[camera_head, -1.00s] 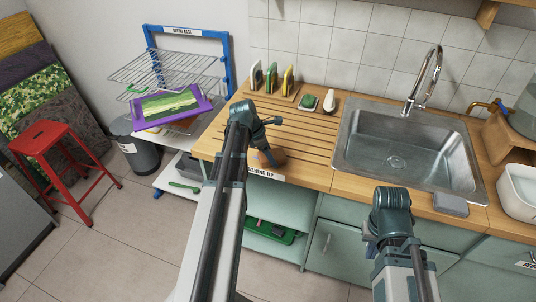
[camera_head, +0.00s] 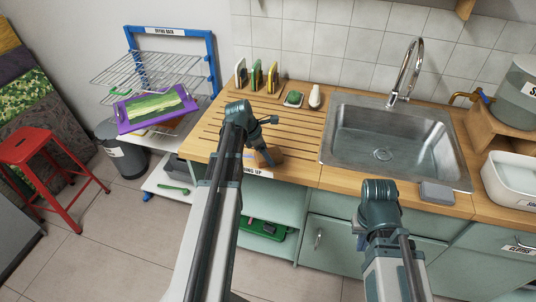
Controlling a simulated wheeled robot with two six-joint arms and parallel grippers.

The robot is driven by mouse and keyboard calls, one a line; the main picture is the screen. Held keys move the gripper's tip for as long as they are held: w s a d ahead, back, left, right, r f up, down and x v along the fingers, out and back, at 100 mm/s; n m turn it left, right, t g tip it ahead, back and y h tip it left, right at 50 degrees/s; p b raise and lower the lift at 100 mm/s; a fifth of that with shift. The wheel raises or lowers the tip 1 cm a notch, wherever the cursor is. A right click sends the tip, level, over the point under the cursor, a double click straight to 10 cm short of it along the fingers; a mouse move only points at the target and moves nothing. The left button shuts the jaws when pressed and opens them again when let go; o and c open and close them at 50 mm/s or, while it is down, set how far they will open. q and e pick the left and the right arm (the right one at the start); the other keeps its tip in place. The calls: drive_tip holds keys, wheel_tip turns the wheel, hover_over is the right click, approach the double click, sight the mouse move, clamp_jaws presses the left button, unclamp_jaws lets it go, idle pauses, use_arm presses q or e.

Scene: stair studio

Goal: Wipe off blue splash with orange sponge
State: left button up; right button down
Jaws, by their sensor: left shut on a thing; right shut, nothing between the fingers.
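My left gripper (camera_head: 266,157) points down at the front edge of the slatted wooden draining board (camera_head: 212,130), above the edge label. It is shut on a brownish-orange block, the orange sponge (camera_head: 274,156), which is partly hidden by the fingers and seems to rest on the board. A faint bluish patch (camera_head: 249,154) shows just left of the fingers; most of the blue splash, if that is it, is hidden by my arm. My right gripper (camera_head: 362,215) is shut and empty in front of the counter below the sink; its fingertips are mostly hidden.
The steel sink (camera_head: 385,150) with a tall tap is right of the board. A rack with upright boards (camera_head: 262,92), a green scrubber (camera_head: 294,98) and a pale bottle (camera_head: 315,97) stand at the back. A grey sponge (camera_head: 437,192) lies at the sink's front right.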

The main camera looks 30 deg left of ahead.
sight(257, 152)
use_arm(q)
drive_tip(key=shift+s+a, duration=0.15)
drive_tip(key=shift+a, duration=0.75)
drive_tip(key=shift+s+a, duration=0.15)
drive_tip(key=shift+a, duration=0.75)
drive_tip(key=shift+s+a+f, duration=0.1)
drive_tip(key=shift+s+a, duration=0.1)
drive_tip(key=shift+a, duration=0.7)
drive_tip(key=shift+s+a, duration=0.15)
drive_tip(key=shift+a, duration=0.75)
drive_tip(key=shift+s+a, duration=0.15)
drive_tip(key=shift+a, duration=0.8)
drive_tip(key=shift+s+a, duration=0.15)
drive_tip(key=shift+a, duration=0.8)
drive_tip(key=shift+d, duration=0.1)
wheel_tip(257, 152, up, 6)
drive_tip(key=p, duration=0.6)
drive_tip(key=shift+d, duration=0.1)
